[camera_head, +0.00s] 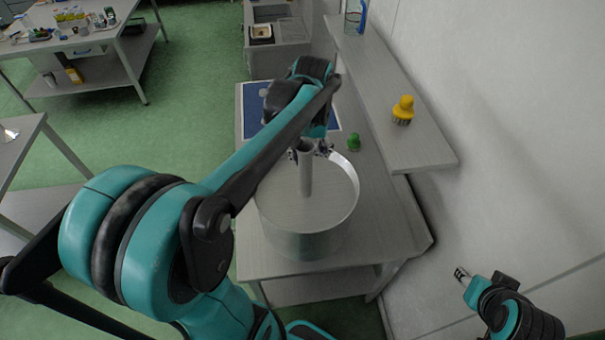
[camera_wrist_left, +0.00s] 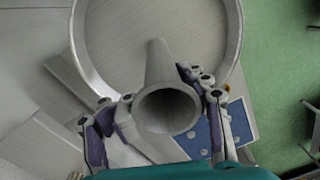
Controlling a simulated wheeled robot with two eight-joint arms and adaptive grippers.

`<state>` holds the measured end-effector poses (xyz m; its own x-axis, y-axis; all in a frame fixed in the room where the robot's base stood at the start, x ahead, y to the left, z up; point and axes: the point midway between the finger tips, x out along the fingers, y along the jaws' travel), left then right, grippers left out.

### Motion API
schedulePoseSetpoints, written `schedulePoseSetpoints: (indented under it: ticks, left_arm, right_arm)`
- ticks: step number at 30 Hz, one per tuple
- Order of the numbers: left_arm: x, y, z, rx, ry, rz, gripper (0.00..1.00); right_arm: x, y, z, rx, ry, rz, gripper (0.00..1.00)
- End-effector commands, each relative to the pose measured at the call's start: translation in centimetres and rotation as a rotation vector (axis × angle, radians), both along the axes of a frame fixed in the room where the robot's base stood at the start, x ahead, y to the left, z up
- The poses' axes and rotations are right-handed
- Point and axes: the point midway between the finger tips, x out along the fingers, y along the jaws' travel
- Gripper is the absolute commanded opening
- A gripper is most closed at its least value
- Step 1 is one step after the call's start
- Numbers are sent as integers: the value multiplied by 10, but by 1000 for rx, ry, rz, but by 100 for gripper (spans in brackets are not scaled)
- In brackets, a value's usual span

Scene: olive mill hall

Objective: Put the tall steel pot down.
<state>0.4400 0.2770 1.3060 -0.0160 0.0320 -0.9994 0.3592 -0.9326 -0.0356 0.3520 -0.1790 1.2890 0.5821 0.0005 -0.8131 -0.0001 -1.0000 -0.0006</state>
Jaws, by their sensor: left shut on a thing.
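The tall steel pot (camera_head: 305,243) is a wide, round, upright vessel with a shiny rim and a grey post rising from its middle. It is over the near part of the grey bench; I cannot tell whether its base touches the top. My left gripper (camera_head: 310,148) comes from above and is shut on the post near its upper end. In the left wrist view the fingers (camera_wrist_left: 160,100) sit on both sides of the hollow post, and the pot's rim (camera_wrist_left: 238,45) curves around it. My right gripper (camera_head: 462,273) is low at the right, away from the pot; its jaw opening is unclear.
The bench (camera_head: 385,215) has free room right of the pot. Behind the pot are a blue mat (camera_head: 252,97) and a small green object (camera_head: 354,142). A wall shelf (camera_head: 425,150) on the right carries a yellow object (camera_head: 403,110) and a glass vessel (camera_head: 353,22).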

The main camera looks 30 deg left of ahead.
Motion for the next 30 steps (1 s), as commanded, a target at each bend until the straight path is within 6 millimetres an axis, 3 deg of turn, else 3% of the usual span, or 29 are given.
schedulePoseSetpoints:
  ticks: [15,23,30]
  left_arm:
    - [3,92,-53,0,-1,3,0]
    - [3,103,-65,0,0,0,0]
    - [4,103,-95,0,-1,0,0]
  right_arm:
    - [0,0,4,0,0,0,40]
    - [0,0,4,0,0,0,40]
    - [0,0,4,0,0,0,40]
